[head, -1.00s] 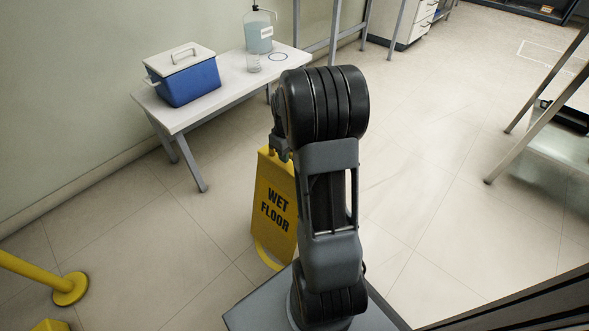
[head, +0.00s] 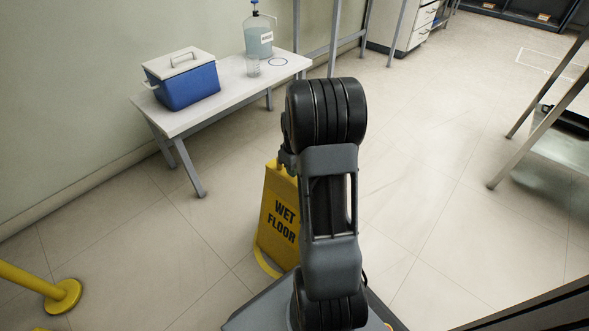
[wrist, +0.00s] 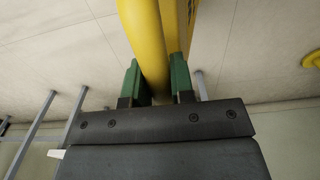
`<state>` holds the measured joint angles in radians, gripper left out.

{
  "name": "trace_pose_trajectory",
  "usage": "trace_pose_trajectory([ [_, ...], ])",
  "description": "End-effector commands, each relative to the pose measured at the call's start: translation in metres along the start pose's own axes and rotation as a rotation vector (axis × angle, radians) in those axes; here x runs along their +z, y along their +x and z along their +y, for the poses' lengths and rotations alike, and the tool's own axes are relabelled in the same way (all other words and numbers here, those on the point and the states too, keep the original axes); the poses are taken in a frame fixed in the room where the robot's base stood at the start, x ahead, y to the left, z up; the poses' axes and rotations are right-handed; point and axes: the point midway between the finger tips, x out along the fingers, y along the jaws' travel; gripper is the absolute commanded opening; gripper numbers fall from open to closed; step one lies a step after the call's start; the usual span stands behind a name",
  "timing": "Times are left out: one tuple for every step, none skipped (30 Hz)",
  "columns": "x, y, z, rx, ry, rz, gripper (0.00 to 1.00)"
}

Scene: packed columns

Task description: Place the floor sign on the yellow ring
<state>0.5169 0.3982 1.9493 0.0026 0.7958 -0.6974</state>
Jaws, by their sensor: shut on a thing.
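The yellow floor sign (head: 280,222), marked WET FLOOR, is left of my arm in the head view and looks upright. Its right part is hidden behind my arm. In the wrist view, my gripper (wrist: 155,77) has its green fingers on either side of the yellow sign (wrist: 144,38) and is shut on it. A curved yellow band, seemingly the yellow ring (head: 264,264), shows on the floor at the sign's lower left. Most of it is hidden by the sign. I cannot tell whether the sign's foot touches the floor or the ring.
A white bench (head: 218,104) by the wall holds a blue cooler (head: 188,87), a bottle (head: 258,42), a clear beaker and a blue circle. A yellow post base (head: 63,297) stands at lower left. A metal shelf (head: 550,143) is at right. Floor between is clear.

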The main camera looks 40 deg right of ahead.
Motion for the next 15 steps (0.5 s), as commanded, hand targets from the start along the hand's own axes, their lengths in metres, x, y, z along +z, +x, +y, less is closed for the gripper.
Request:
trace_pose_trajectory([
  [-0.0008, -0.0021, 0.0006, 0.003, 0.000, 0.003, 0.00],
  [-0.0008, -0.0022, 0.0006, 0.003, 0.000, 0.003, 0.00],
  [-0.0008, -0.0021, 0.0006, 0.003, 0.000, 0.003, 0.00],
  [-0.0007, -0.0018, 0.0006, 0.003, 0.000, 0.003, 0.00],
  [-0.0007, -0.0013, 0.0006, 0.002, 0.000, 0.003, 0.00],
  [-0.0007, -0.0003, 0.0006, 0.002, 0.000, 0.003, 0.00],
  [-0.0007, 0.0005, 0.0006, 0.002, 0.000, 0.003, 0.00],
  [-0.0007, 0.0014, 0.0006, 0.002, 0.000, 0.003, 0.00],
  [0.0000, 0.0023, 0.0001, 0.000, 0.000, 0.000, 0.26],
  [0.0000, 0.0022, 0.0001, 0.000, 0.000, 0.000, 0.28],
  [0.0000, 0.0022, 0.0001, 0.000, 0.000, 0.000, 0.31],
  [0.0000, 0.0022, 0.0001, 0.000, 0.000, 0.000, 0.35],
  [0.0000, 0.0021, 0.0001, 0.000, 0.000, 0.000, 0.38],
  [0.0000, 0.0021, 0.0001, 0.000, 0.000, 0.000, 0.41],
  [0.0000, 0.0021, 0.0001, 0.000, 0.000, 0.000, 0.45],
])
